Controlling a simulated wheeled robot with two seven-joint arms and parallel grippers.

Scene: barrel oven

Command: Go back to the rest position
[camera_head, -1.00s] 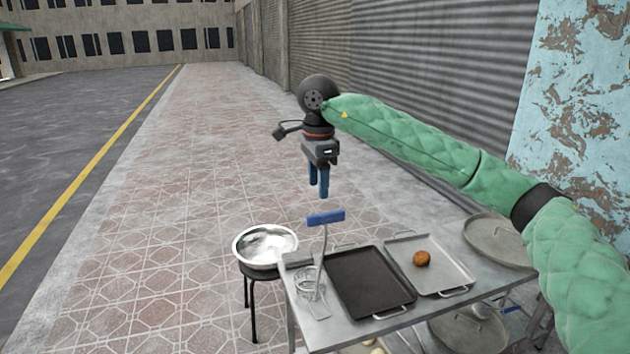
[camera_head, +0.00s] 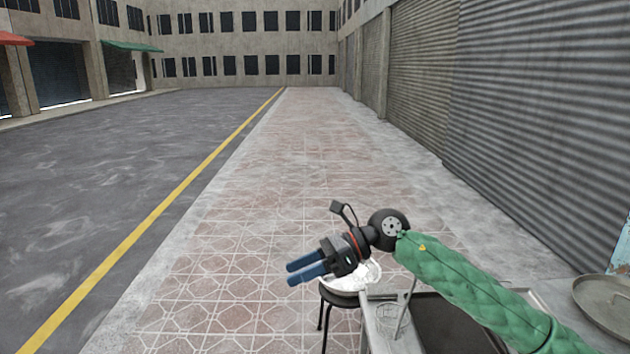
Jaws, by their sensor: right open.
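My right gripper (camera_head: 305,267) reaches in from the lower right on its green padded arm. Its two blue fingers are apart, empty, and point to the left. It appears in front of the metal bowl (camera_head: 366,279), which it partly hides. My left gripper does not show.
The bowl stands on a dark stool (camera_head: 327,298). A metal table (camera_head: 379,337) at the bottom right holds a dark tray (camera_head: 440,312) and a wire utensil (camera_head: 400,325). A round lid (camera_head: 606,303) lies at the far right. The tiled pavement to the left is clear.

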